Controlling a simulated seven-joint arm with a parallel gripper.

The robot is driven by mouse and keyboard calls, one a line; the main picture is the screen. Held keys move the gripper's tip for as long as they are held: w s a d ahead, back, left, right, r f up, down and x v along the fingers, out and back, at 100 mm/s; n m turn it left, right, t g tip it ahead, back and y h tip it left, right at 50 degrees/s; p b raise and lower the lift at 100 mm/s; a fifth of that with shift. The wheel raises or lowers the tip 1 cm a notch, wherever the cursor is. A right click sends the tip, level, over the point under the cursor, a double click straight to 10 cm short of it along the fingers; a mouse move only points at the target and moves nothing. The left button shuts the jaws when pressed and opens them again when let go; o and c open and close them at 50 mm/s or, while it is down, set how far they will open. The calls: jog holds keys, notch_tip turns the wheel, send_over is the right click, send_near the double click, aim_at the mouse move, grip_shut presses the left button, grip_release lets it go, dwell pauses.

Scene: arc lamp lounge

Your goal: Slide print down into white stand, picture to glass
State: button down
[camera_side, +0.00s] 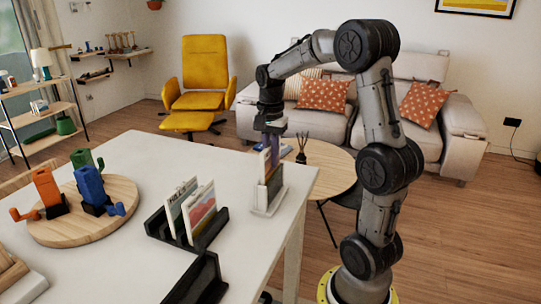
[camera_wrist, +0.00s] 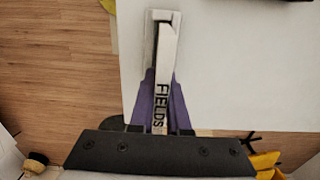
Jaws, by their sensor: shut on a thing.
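The white stand (camera_side: 266,212) is upright near the right edge of the white table. My gripper (camera_side: 270,160) points down above it, its purple fingers shut on a print (camera_side: 265,164). The print is upright, and its lower part appears at or within the stand; I cannot tell whether it is fully seated. In the wrist view, my gripper (camera_wrist: 162,108) has a purple finger on each side of the print (camera_wrist: 161,95), whose narrow pale face reads "FIELDS". The stand's pale end (camera_wrist: 163,16) shows beyond it. The glass and the side the picture faces cannot be made out.
A black rack (camera_side: 187,236) with two upright prints (camera_side: 198,208) is left of the stand. Another black holder (camera_side: 200,280) is at the front. A round wooden board (camera_side: 85,225) with colored figures is at left. A round coffee table (camera_side: 325,165) is behind.

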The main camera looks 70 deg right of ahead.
jog(key=shift+f, duration=1.05)
jog(key=c, duration=0.8)
grip_release()
jog(key=shift+f, duration=0.1)
notch_tip(320, 180, up, 14)
jog(key=shift+r, duration=0.1)
